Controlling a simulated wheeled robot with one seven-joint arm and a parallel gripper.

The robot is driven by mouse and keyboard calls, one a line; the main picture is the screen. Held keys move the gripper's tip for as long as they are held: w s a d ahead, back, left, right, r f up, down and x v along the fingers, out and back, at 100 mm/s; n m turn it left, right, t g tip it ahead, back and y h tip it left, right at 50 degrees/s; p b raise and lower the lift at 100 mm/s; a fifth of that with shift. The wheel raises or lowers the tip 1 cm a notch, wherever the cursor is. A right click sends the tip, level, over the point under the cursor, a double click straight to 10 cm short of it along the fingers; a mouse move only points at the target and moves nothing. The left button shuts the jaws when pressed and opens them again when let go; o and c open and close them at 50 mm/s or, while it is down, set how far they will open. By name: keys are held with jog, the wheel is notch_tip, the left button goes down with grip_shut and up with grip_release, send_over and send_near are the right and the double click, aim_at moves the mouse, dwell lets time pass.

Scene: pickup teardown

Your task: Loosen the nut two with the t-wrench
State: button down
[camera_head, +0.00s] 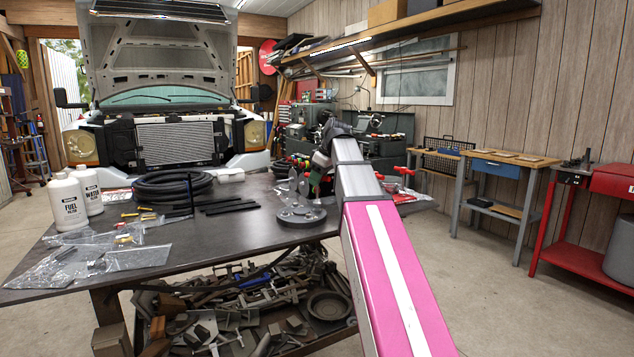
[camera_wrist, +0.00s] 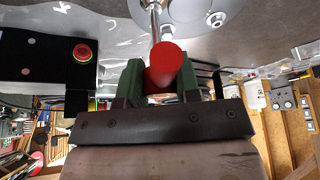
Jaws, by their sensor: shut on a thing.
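The T-wrench shows in the wrist view, with a red handle (camera_wrist: 165,60) and a metal shaft running up to a round metal plate (camera_wrist: 195,12). My gripper (camera_wrist: 161,78) is shut on the red handle, one green finger on each side. A nut (camera_wrist: 216,19) stands on the plate to the right of the shaft. The wrench's far end is at the top edge, so I cannot tell whether it sits on a nut. In the head view my gripper (camera_head: 318,178) is above the round grey base (camera_head: 300,218) on the table; the nuts are too small to tell apart.
A dark table (camera_head: 235,232) carries a coiled black hose (camera_head: 172,188), white bottles (camera_head: 68,203) and plastic bags (camera_head: 95,262).

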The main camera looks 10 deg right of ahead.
jog(key=shift+r, duration=0.45)
jog(key=shift+r, duration=0.1)
jog(key=shift+r, duration=1.95)
dwell(0.6)
